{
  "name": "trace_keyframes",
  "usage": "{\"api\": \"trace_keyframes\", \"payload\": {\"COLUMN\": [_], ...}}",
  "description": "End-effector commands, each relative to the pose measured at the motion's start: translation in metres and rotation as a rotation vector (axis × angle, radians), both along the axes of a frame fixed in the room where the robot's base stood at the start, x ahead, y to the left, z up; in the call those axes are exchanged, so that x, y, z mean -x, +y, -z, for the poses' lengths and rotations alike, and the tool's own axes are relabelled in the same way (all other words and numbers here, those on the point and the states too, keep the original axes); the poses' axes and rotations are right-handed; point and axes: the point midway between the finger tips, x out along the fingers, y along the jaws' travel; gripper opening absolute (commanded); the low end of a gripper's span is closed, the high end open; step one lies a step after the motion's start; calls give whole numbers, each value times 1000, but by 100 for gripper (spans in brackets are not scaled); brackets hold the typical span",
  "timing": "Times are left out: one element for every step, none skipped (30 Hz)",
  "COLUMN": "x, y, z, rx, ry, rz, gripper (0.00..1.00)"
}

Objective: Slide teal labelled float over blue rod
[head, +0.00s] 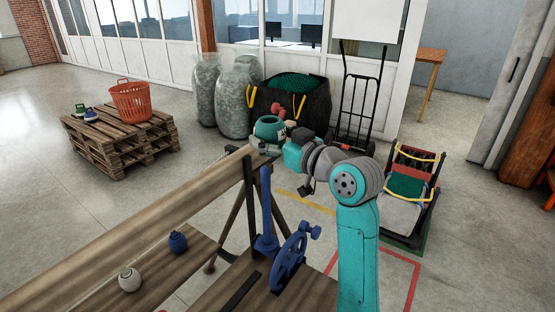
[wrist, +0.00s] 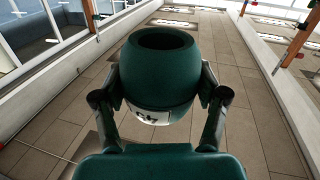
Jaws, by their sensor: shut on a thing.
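My gripper (wrist: 160,98) is shut on the teal float (wrist: 160,78), with one finger on each side of it. The float is round, with a dark round hole in its top and a white label with dark marks low on its near side. In the head view the float (head: 268,128) is held in the air at the end of my arm, beyond and above the blue rod. The blue rod (head: 267,205) stands upright on a blue base at the wooden bench, its upper end clear. The float and the rod are apart.
A blue handwheel (head: 289,260) stands right of the rod, and a dark post (head: 249,190) just left. A long wooden beam (head: 130,235) runs left. A beige float (head: 129,279) and a navy float (head: 178,241) rest on the lower board. A black net bag (head: 303,105) stands behind.

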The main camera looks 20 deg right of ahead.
Motion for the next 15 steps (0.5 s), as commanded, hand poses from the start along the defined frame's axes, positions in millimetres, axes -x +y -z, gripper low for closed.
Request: {"api": "trace_keyframes", "payload": {"x": [-1,-1,-2,-2,-2,-3,-3,-3,-3,-3,-3,-3,-3,-3,-3], "y": [1,2,2,3,3,3,3,3,3,3,3,3,3,3,3], "z": [-8,-11,-14,-15,-16,-17,-17,-17,-16,-15,-13,-12,-10,-9,-6], "rx": [0,0,-1,-1,-1,-1,-1,-1,-1,-1,-1,-2,-2,-2,-1], "ry": [-3,-3,-3,-2,0,1,1,1,2,2,2,1,1,1,1], "rz": [-1,-2,-2,-3,-3,-3,-3,-3,-3,-3,-3,-3,-3,-3,-3], "gripper": [32,32,32,32,32,32,32,32,32,32,32,32,32,32,32]}}
